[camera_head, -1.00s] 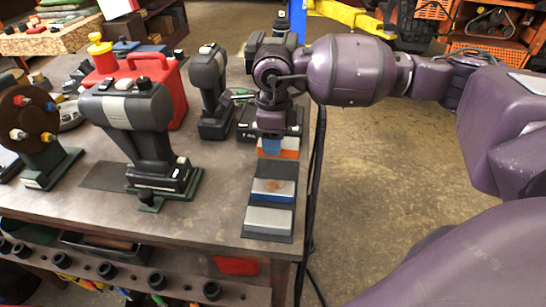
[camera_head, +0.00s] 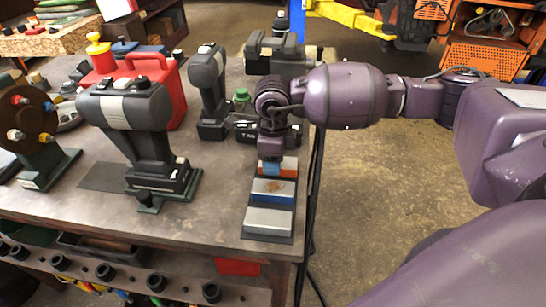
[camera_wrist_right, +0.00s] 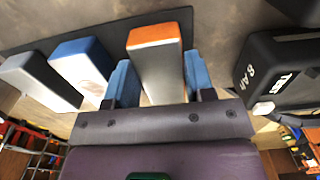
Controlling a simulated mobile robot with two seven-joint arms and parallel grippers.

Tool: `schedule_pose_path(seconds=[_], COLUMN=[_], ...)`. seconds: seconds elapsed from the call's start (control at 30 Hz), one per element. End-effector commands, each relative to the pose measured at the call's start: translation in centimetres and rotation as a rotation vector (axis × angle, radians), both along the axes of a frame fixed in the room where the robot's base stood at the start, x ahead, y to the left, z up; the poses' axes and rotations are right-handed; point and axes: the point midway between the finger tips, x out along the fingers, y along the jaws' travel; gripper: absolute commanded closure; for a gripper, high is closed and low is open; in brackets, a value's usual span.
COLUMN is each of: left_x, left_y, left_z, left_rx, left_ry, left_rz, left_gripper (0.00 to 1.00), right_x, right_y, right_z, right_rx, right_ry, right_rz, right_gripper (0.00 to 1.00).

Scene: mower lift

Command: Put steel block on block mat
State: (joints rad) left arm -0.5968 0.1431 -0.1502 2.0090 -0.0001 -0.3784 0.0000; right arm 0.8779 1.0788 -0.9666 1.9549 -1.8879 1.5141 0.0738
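An orange-and-grey block (camera_head: 290,165), with a plain metal-grey face in the right wrist view (camera_wrist_right: 158,80), seems to be the steel block. My right gripper (camera_head: 270,168) is shut on it, one blue fingertip on each side in the wrist view (camera_wrist_right: 160,82). The block is at the far end of the dark block mat (camera_head: 266,239); I cannot tell whether it touches the mat. A blue block (camera_head: 273,190) with a brown stain and a grey-topped block (camera_head: 269,221) lie nearer on the mat. My left gripper is not in view.
A black battery (camera_wrist_right: 285,70) stands close beside the gripper. A cordless drill (camera_head: 208,90), a larger black tool (camera_head: 135,130) and a red can (camera_head: 160,85) stand to the left.

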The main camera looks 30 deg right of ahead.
Motion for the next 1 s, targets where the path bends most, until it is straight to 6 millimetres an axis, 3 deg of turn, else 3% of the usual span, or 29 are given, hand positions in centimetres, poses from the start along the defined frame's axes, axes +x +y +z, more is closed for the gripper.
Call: schedule_pose_path(seconds=[0.03,0.13,0.53,1.0], left_x=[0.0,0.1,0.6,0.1], left_y=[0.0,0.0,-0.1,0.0], left_z=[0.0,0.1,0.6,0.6], left_rx=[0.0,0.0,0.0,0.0], left_ry=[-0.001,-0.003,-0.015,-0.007], left_rz=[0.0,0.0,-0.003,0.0], left_gripper=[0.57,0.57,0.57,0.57], right_x=[0.0,0.0,0.1,0.1], right_y=[0.0,0.0,0.0,0.0], right_z=[0.0,0.1,0.9,9.2], right_rx=[0.0,0.0,0.0,0.001], right_ry=[0.0,0.0,-0.003,-0.004], right_rz=[0.0,0.0,0.0,-0.001], right_gripper=[0.43,0.28,0.28,0.28])
